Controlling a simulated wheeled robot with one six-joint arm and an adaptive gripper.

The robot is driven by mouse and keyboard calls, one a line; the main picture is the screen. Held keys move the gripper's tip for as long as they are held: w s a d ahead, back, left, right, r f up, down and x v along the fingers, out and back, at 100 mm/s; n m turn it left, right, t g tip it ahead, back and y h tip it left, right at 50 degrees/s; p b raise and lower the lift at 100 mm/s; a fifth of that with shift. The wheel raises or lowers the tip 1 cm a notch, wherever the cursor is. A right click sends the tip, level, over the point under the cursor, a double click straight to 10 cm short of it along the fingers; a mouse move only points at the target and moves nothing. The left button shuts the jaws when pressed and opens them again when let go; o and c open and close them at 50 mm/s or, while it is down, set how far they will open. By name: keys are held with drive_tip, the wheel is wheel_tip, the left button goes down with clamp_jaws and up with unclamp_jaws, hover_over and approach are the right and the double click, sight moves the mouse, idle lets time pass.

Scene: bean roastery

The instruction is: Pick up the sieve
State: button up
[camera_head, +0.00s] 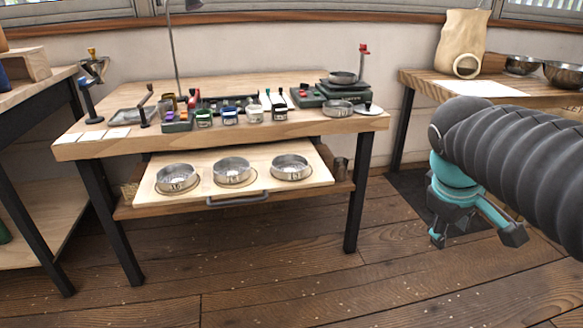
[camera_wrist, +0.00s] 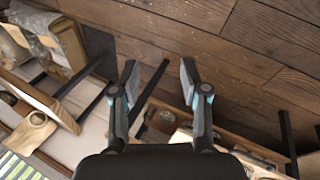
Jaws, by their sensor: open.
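Three round metal sieves sit in a row on the pulled-out drawer board (camera_head: 205,195) under the table: a left one (camera_head: 176,178), a middle one (camera_head: 233,171) and a right one (camera_head: 291,167). Each bears a dark marking on its front, too small to read surely. My gripper (camera_head: 476,233) is open and empty, hanging over the floor to the right of the table, well apart from the sieves. In the wrist view my gripper (camera_wrist: 157,70) has its two fingers spread over the wooden floor, with nothing between them but a dark table leg farther off.
The table (camera_head: 75,148) carries small containers (camera_head: 229,115), a green scale (camera_head: 348,94) and a shallow metal dish (camera_head: 338,108). A right-hand table (camera_head: 420,80) holds a sack (camera_head: 462,35) and bowls (camera_head: 522,65). Table legs (camera_head: 358,192) flank the drawer. The floor in front is clear.

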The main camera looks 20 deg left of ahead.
drive_tip(key=w+a+r+n+t+h, duration=0.1)
drive_tip(key=w+a+n+h, duration=0.1)
drive_tip(key=w+a+n, duration=0.55)
drive_tip(key=w+a+r+n+t+h, duration=0.1)
drive_tip(key=w+a+n+h, duration=0.15)
drive_tip(key=w+a, duration=0.9)
drive_tip(key=n+t+h, duration=0.2)
drive_tip(key=n+t, duration=0.2)
drive_tip(key=n, duration=0.3)
approach(302, 173)
drive_tip(key=w, duration=0.1)
drive_tip(key=w+d, duration=0.1)
drive_tip(key=w+p, duration=0.1)
drive_tip(key=shift+w+d+f, duration=0.3)
drive_tip(key=shift+f, duration=0.1)
drive_tip(key=shift+s+f+x, duration=0.1)
drive_tip(key=shift+f+x, duration=0.05)
drive_tip(key=shift+x, duration=0.75)
drive_tip(key=shift+s+f+x, duration=0.1)
drive_tip(key=shift+x, duration=0.8)
drive_tip(key=shift+s+f+x, duration=0.15)
drive_tip(key=shift+x, duration=0.75)
drive_tip(key=shift+d, duration=0.1)
clamp_jaws()
